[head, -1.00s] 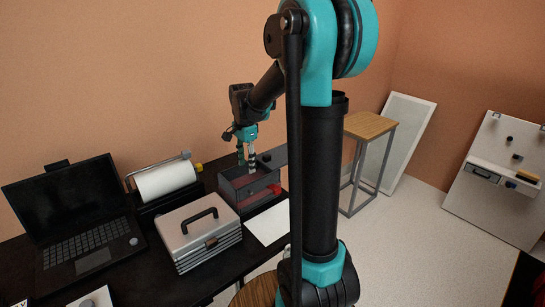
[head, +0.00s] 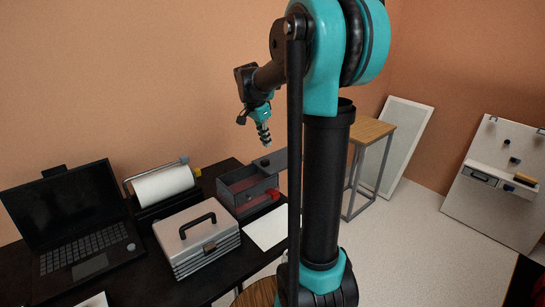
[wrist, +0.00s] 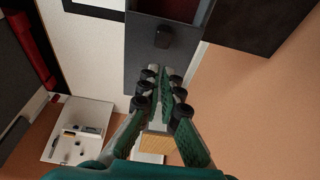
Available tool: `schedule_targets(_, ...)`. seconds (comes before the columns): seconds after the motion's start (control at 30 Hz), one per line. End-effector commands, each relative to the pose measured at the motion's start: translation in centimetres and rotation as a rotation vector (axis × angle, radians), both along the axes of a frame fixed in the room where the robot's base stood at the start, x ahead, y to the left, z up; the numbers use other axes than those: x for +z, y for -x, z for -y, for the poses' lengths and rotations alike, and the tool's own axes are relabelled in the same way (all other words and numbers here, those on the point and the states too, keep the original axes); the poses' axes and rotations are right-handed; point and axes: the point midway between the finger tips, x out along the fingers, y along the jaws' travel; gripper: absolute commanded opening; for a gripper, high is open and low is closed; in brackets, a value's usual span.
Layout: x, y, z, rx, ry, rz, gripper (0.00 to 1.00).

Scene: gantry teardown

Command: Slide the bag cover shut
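The bag shows as an open-topped grey box (head: 229,197) with a reddish inside, on the dark table in the head view. Its flat grey cover (head: 281,157) sticks out past the box's right side, with a small black knob (head: 265,162) on top. In the wrist view the cover (wrist: 140,55) and knob (wrist: 163,37) lie ahead of the fingertips, and part of the box's red interior (wrist: 187,10) shows at the top. My gripper (head: 267,144) is above the cover near the knob, apart from it. Its fingertips (wrist: 163,73) are together with nothing seen between them.
A toolbox (head: 200,238), a paper roll (head: 163,182) and a laptop (head: 75,230) stand left of the box. A white sheet (head: 266,228) lies in front. A wooden-topped stand (head: 371,130) is behind to the right. My arm column hides part of the table's right end.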

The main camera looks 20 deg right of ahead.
Motion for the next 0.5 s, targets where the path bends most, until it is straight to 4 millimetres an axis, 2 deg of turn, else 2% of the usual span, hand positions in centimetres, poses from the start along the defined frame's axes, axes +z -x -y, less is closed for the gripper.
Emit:
schedule_targets(0.07, 1.7, -0.5, 1.7, 0.0, 0.046, 0.015, 0.0)
schedule_targets(0.17, 2.1, -0.8, 2.6, 0.002, 0.069, 0.024, 0.0)
schedule_targets(0.27, 1.1, -0.9, 2.9, 0.002, 0.07, 0.025, 0.0)
schedule_targets(0.5, -3.1, -1.5, 4.2, 0.002, 0.068, 0.024, 0.0)
